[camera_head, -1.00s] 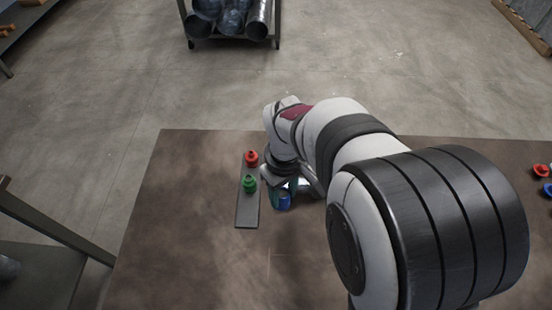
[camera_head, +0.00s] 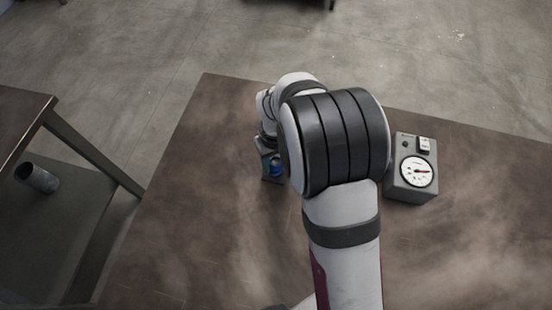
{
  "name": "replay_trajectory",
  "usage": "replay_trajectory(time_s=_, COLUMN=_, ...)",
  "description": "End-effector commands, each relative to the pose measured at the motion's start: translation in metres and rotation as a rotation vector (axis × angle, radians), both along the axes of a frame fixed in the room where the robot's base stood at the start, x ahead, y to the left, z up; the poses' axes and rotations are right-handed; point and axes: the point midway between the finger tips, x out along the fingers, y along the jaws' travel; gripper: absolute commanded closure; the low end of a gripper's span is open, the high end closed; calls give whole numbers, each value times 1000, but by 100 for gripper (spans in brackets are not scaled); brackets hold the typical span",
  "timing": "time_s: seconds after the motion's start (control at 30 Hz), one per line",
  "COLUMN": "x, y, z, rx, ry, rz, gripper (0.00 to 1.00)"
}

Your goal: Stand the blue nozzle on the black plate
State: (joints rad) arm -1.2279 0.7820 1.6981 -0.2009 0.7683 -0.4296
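My gripper (camera_head: 272,155) is at the blue nozzle, mostly covered by my own arm. Its fingers are too small and hidden to judge. I cannot tell whether the nozzle touches the plate. The red and green nozzles are hidden from view.
A grey box with a round white dial (camera_head: 411,168) stands on the brown table (camera_head: 190,215) right of my arm. A side bench (camera_head: 40,240) with a metal tube (camera_head: 37,177) stands at the left. The table's left part is clear.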

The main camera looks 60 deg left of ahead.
Motion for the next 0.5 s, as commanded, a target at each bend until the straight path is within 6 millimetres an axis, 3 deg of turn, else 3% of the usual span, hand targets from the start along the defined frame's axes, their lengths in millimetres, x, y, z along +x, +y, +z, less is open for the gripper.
replay_trajectory(time_s=0.03, x=0, y=0, z=0, rx=0, ry=0, rz=0, gripper=39)
replay_trajectory(time_s=0.1, x=0, y=0, z=0, rx=0, ry=0, rz=0, gripper=27)
replay_trajectory(time_s=0.37, x=0, y=0, z=1, rx=1, ry=0, rz=0, gripper=27)
replay_trajectory(time_s=0.5, x=1, y=1, z=20, rx=5, ry=-3, rz=1, gripper=27)
